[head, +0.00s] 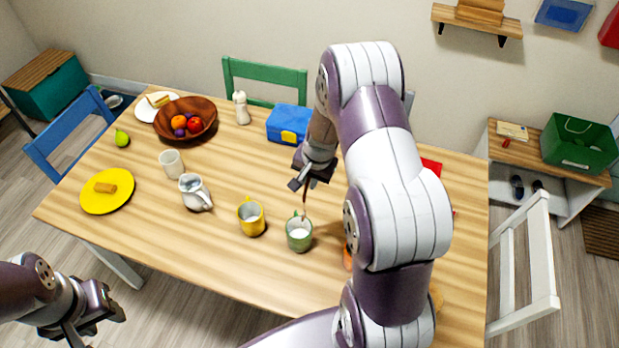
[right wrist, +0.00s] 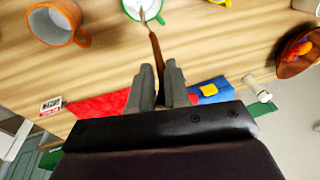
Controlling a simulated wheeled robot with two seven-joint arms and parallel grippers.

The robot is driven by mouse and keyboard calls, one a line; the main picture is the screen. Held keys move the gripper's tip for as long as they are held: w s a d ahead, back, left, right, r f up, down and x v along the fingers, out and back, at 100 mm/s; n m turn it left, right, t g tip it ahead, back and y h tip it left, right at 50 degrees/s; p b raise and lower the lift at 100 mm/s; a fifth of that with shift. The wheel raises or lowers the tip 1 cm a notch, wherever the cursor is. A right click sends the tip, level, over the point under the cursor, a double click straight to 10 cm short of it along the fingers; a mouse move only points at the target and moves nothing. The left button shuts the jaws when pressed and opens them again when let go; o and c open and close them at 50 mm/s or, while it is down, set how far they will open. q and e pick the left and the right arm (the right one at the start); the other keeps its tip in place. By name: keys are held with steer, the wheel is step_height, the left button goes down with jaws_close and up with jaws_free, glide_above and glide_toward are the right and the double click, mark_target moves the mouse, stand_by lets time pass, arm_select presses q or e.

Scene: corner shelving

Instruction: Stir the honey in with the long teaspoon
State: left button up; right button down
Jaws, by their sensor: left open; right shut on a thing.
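My right gripper (head: 310,183) is above the table, shut on a thin brown spoon (head: 304,205) that points down. The spoon's lower end is at the green mug (head: 300,238), which holds something white. In the right wrist view the spoon (right wrist: 156,48) runs from between the fingers (right wrist: 160,88) to the green mug (right wrist: 145,16) at the top edge; I cannot tell how deep its tip is. My left gripper (head: 98,310) is open and empty, off the table's front left side. No honey can be made out.
A yellow mug (head: 251,217) stands left of the green mug, with a white jug (head: 194,192) and white cup (head: 171,162) beyond. An orange mug (right wrist: 58,24) stands close on the other side. A blue lunch box (head: 287,124) and fruit bowl (head: 203,108) stand further back.

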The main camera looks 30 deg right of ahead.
steer(key=shift+r, duration=0.1)
steer(key=p+v, duration=0.2)
steer(key=w+p+v, duration=0.1)
steer(key=p+v, duration=0.1)
steer(key=v, duration=0.1)
steer(key=shift+a+p, duration=0.1)
steer(key=shift+p, duration=0.25)
steer(key=shift+w, duration=0.1)
